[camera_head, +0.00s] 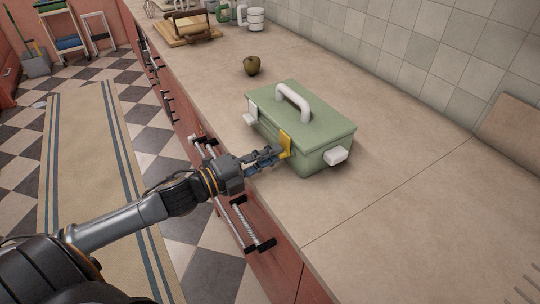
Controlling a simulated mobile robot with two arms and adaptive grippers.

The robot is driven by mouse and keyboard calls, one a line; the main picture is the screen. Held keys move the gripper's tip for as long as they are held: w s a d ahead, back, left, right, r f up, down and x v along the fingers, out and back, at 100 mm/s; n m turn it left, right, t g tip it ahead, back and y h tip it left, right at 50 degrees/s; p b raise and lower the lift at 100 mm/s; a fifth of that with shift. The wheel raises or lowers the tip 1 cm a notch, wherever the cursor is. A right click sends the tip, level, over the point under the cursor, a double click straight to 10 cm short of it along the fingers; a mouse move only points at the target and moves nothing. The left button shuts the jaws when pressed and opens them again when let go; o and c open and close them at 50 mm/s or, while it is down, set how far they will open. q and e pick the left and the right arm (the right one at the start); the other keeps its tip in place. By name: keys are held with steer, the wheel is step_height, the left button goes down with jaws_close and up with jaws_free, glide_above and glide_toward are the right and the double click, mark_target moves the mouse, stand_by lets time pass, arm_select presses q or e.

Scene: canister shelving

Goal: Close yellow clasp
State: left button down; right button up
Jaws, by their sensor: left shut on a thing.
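A green box (323,141) with a lid and a white arched handle (293,100) stands on the counter. The lid lies flat on the box. The yellow clasp (286,142) is on the box's front side, towards the counter edge. My left gripper (278,153) reaches in from the left, with its fingertips at the yellow clasp and shut on it. The fingers hide a little of the box's front below the clasp. White side pieces (336,155) show at the box's ends. My right gripper is not in view.
The beige counter (390,215) is clear to the right of the box. A brown-green fruit (251,66) lies behind it. A wooden board (187,32), a white mug (256,18) and other items stand at the back. Drawers with handles (245,226) are below the counter edge.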

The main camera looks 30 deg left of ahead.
arm_select(q)
steer(key=c, duration=1.4)
jaws_free()
steer(key=shift+o, duration=0.2)
steer(key=v, duration=1.2)
steer(key=shift+a+f, duration=0.15)
